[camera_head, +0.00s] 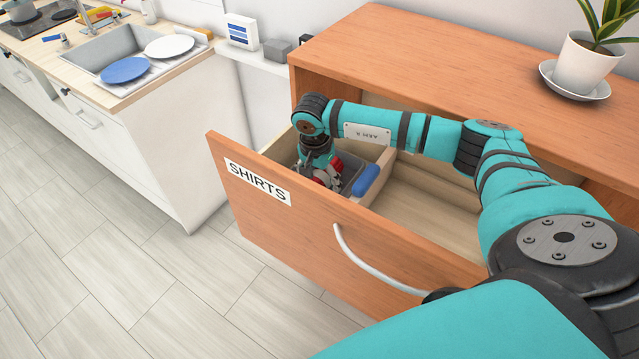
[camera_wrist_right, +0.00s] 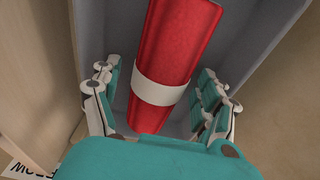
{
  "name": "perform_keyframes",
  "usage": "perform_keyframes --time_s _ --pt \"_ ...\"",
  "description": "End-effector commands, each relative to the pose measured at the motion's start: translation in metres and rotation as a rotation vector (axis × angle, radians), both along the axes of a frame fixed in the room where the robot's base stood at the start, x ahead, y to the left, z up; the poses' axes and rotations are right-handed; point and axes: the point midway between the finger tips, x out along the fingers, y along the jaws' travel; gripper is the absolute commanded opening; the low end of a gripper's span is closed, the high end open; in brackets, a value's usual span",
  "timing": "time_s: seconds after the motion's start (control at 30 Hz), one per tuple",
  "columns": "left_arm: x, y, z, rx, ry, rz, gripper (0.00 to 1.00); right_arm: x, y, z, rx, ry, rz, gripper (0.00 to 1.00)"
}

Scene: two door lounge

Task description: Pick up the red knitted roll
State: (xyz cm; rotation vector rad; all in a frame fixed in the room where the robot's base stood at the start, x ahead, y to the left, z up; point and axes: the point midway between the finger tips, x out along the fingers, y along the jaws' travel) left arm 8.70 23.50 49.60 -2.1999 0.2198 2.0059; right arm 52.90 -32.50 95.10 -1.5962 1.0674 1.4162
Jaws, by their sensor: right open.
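The red knitted roll (camera_wrist_right: 176,45) has a white band around its middle and lies in a grey bin (camera_wrist_right: 235,40). In the head view only a little of the red roll (camera_head: 328,176) shows under my gripper. My right gripper (camera_wrist_right: 160,105) is open, with its fingers on either side of the roll near the white band. In the head view my right gripper (camera_head: 320,172) reaches down into the open drawer; its fingertips are partly hidden. I cannot tell whether the fingers touch the roll. My left gripper is not in view.
The drawer front (camera_head: 270,195) is labelled SHIRTS and has a curved white handle (camera_head: 375,268). A blue rolled item (camera_head: 366,181) lies beside the grey bin. The cabinet top (camera_head: 450,60) carries a potted plant (camera_head: 585,65). The drawer's right part is bare.

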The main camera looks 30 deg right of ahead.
Motion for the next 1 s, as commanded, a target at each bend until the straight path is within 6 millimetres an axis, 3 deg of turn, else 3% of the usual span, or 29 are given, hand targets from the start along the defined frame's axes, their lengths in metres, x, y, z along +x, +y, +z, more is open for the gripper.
perform_keyframes --time_s 0.13,0.6,0.87,1.0 --pt "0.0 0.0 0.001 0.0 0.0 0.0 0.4 0.0 0.0 0.002 0.0 -0.001 0.0 0.74" --pt "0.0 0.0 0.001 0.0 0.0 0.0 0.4 0.0 0.0 0.002 0.0 -0.001 0.0 0.13" --pt "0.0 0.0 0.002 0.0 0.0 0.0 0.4 0.001 0.0 0.004 0.001 -0.002 0.0 0.13" --pt "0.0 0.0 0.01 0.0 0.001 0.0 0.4 0.001 0.0 0.017 0.002 -0.004 0.0 0.13"
